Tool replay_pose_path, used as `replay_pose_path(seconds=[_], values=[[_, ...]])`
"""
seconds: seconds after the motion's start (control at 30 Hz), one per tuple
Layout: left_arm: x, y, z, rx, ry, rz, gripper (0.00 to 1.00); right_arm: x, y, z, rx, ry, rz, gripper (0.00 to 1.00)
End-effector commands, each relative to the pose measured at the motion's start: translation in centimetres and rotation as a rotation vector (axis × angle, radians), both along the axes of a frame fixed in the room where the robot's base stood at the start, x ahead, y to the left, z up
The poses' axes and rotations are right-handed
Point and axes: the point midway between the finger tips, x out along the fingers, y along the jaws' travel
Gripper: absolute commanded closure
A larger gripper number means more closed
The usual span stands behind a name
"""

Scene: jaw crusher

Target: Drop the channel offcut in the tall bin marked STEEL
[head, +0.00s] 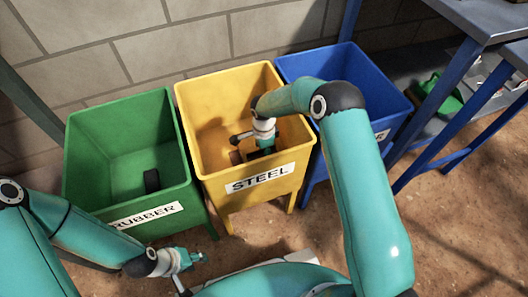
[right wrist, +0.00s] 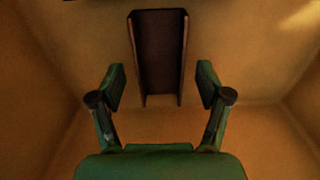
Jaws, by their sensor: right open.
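The yellow bin (head: 190,112) marked STEEL stands in the middle of the row. My right arm reaches over its rim, and my right gripper (head: 252,155) is inside it. In the right wrist view the gripper (right wrist: 161,88) is open, with a gap on each side of the channel offcut (right wrist: 158,50). The offcut is a dark brown U-shaped piece inside the yellow walls; I cannot tell whether it touches the bin floor. In the head view a bit of it (head: 236,157) shows beside the gripper. My left gripper (head: 192,258) is low in front of the bins; its jaws are unclear.
A green bin (head: 84,150) marked RUBBER, with a dark block (head: 152,180) inside, stands left of the yellow one. A blue bin (head: 385,100) stands right of it. A blue-framed bench (head: 450,105) is at the right. Block wall behind; bare dirt floor at lower right.

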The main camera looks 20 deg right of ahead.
Motion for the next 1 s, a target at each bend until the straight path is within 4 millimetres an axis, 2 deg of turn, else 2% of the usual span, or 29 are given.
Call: replay_pose_path(seconds=[0.3,0.5,0.7,1.0], values=[[0.0,0.0,2.1,0.0,0.0,0.0,0.6,0.1,0.0,6.3,0.0,-0.004,0.001,0.23],[0.0,0.0,3.1,0.0,0.0,0.0,0.6,0.1,0.0,9.7,0.0,-0.002,0.0,0.23],[0.0,0.0,3.4,0.0,0.0,0.0,0.6,0.0,0.0,11.3,0.0,0.0,0.001,0.23],[0.0,0.0,3.4,0.0,0.0,0.0,0.6,0.0,0.0,11.4,0.0,0.0,0.0,0.23]])
